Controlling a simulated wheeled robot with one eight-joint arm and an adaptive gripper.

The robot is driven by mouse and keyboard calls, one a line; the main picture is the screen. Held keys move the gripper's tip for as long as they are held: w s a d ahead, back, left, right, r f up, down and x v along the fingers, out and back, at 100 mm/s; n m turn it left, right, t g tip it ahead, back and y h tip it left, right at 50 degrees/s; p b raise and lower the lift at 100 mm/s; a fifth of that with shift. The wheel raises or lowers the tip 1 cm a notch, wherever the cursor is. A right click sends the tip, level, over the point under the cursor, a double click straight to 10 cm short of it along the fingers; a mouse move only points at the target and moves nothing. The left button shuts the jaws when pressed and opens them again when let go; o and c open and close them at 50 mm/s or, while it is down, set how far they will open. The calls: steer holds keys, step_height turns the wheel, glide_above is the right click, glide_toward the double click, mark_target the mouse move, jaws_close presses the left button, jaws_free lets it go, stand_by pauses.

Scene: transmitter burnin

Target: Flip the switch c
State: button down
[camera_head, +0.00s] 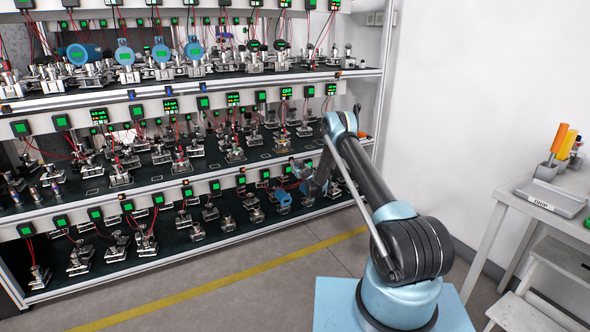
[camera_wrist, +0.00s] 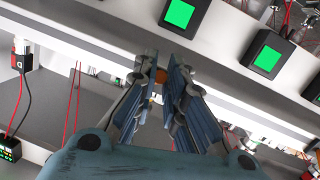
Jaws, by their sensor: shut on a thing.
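My gripper (camera_wrist: 161,82) reaches to the front edge of a shelf in the wrist view, with its two blue-grey fingers close together. A small round orange switch (camera_wrist: 161,75) shows between the fingertips, and the fingers are shut on it. Most of it is hidden by the fingers. No letter can be read on it, so I cannot tell whether it is switch c. In the head view my gripper (camera_head: 302,169) is at the lower right part of the rack, by a shelf's front rail, and the switch there is hidden.
The rack (camera_head: 165,183) holds several shelves of metal transmitters with red wires. Green-lit display boxes (camera_wrist: 179,13) line the white rails, and another box (camera_wrist: 267,55) sits right of the fingers. A white table (camera_head: 515,203) with a grey tray stands at right. The floor before the rack is clear.

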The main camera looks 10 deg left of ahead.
steer(key=c, duration=1.7)
jaws_free()
steer(key=shift+o, duration=0.2)
steer(key=shift+s, duration=0.1)
steer(key=v, duration=1.1)
steer(key=shift+s+d, duration=0.25)
steer(key=shift+s, duration=0.05)
